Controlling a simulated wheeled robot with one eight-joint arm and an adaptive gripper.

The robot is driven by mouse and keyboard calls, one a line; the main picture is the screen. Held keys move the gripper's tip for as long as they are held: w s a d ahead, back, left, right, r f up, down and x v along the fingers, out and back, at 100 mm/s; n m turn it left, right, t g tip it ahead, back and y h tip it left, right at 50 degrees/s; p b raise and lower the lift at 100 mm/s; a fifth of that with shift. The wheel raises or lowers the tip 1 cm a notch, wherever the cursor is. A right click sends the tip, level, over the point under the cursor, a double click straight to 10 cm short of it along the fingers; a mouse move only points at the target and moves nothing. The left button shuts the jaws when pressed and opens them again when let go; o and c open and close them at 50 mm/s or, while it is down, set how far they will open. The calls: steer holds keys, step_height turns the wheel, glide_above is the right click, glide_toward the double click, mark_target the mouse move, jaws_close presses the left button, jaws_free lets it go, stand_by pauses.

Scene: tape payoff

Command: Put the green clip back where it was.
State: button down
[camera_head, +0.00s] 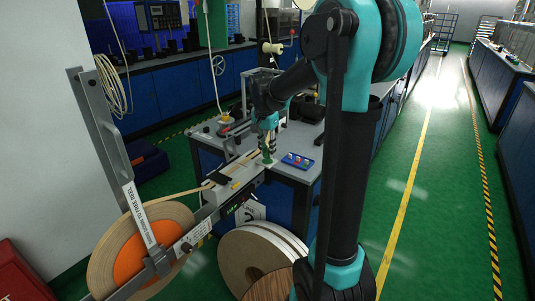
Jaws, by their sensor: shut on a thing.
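My gripper (268,145) points down over the near end of the grey machine bench, shut on the green clip. The green clip (264,162) shows as a small green patch just under my fingertips, at the pale tape track. It is too small to tell whether it touches the track. The tape (185,193) runs from the large reel (120,256) with an orange hub, at lower left, up to the track.
A blue tray (298,161) with small coloured pieces lies on the bench right of my gripper. A grey lever arm (112,150) stands over the reel. More tape rolls (246,256) stand on the floor below the bench. The green aisle at right is clear.

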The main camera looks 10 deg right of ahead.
mark_target(265, 149)
steer(key=shift+f, duration=0.9)
steer(key=shift+f, duration=0.1)
steer(key=c, duration=1.3)
jaws_free()
steer(key=shift+c, duration=0.2)
steer(key=r, duration=0.8)
steer(key=s+a+r, duration=0.1)
steer(key=r, duration=0.3)
steer(key=s+d+f+n+t, duration=0.1)
steer(key=s+f+n, duration=0.3)
steer(key=s+f, duration=0.7)
steer(key=s+d+f+n+t+y, duration=0.1)
steer(key=s+d+f+n, duration=0.3)
steer(key=s+f, duration=0.7)
steer(key=shift+s+f+n+t, duration=0.3)
steer(key=shift+s+n+t, duration=0.2)
steer(key=shift+s+t, duration=0.1)
